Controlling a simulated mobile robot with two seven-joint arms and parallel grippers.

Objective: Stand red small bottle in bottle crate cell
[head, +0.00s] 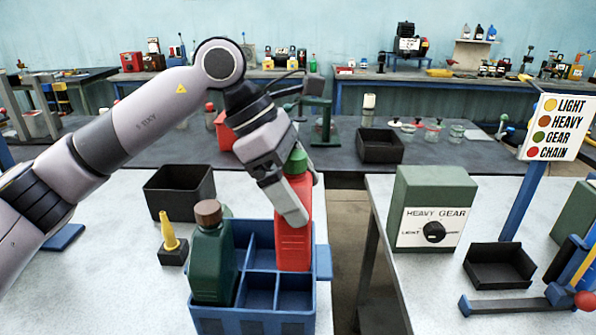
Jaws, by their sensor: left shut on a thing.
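The red small bottle (293,225) has a green cap and stands upright at the back right of the blue bottle crate (255,322). My left gripper (292,200) is shut on the red bottle near its upper part. The bottle's lower end is at or in the back right cell; whether it touches the cell floor cannot be told. A dark green bottle (213,262) with a brown cap stands in the left part of the crate. The front middle and front right cells look empty. My right gripper is not in view.
A black tray (180,190) and a yellow funnel (168,232) on a dark block are left of the crate. A green box (432,205) with a dial stands on the right table, across a gap. Another black tray (500,268) lies further right.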

